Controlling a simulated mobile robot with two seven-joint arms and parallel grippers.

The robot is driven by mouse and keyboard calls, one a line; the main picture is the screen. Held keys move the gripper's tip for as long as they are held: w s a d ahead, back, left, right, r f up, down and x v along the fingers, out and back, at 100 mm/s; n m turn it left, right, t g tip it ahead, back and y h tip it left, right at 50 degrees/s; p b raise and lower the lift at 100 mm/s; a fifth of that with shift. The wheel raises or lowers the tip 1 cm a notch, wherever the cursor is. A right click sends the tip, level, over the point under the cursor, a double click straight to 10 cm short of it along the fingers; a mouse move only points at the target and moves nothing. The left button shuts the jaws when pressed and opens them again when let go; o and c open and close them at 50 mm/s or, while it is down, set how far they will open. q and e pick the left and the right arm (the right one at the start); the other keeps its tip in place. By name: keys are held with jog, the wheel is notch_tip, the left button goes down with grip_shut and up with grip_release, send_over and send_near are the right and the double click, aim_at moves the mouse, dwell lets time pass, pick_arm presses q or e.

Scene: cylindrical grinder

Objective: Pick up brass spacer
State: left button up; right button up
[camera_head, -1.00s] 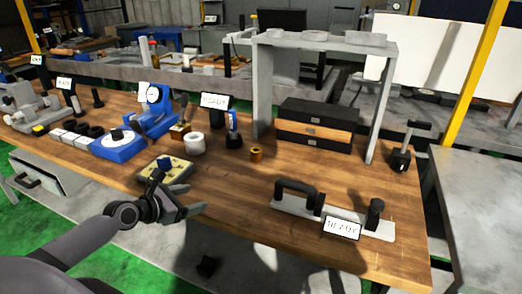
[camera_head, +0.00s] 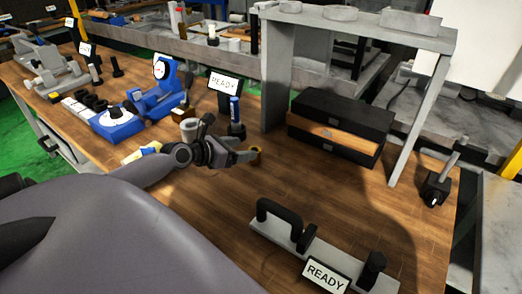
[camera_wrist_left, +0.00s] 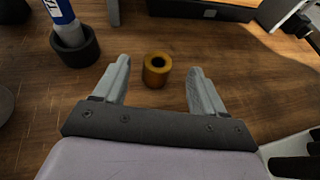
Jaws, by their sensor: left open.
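The brass spacer (camera_wrist_left: 157,70) is a short gold ring with a dark hole, upright on the wooden table. In the left wrist view it stands between and slightly beyond the tips of my left gripper (camera_wrist_left: 157,79), whose fingers are spread apart and empty. In the head view the spacer (camera_head: 256,153) shows partly behind the left gripper (camera_head: 247,156), at its fingertips. Whether a finger touches it cannot be told. My right gripper does not show.
A black holder with a blue-and-white bottle (camera_wrist_left: 72,38) stands left of the spacer. A drawer box (camera_head: 340,131) sits under a grey shelf frame (camera_head: 277,90) behind. A plate with a black handle (camera_head: 300,243) lies in front. Bare wood lies to the right.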

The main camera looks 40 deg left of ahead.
aim_at(258, 148)
pick_arm(q)
jog(key=shift+w+f, duration=0.2)
jog(key=shift+w, duration=0.25)
jog(key=shift+f+b+x, duration=0.15)
jog(key=shift+b+x, duration=0.3)
jog(key=shift+x, duration=0.55)
jog(key=shift+f+b+x, duration=0.15)
jog(key=shift+b+x, duration=0.3)
jog(key=shift+x, duration=0.5)
jog(key=shift+w+d+f, duration=0.15)
jog(key=shift+w+f, duration=0.15)
jog(key=shift+w, duration=0.35)
jog(key=c, duration=1.3)
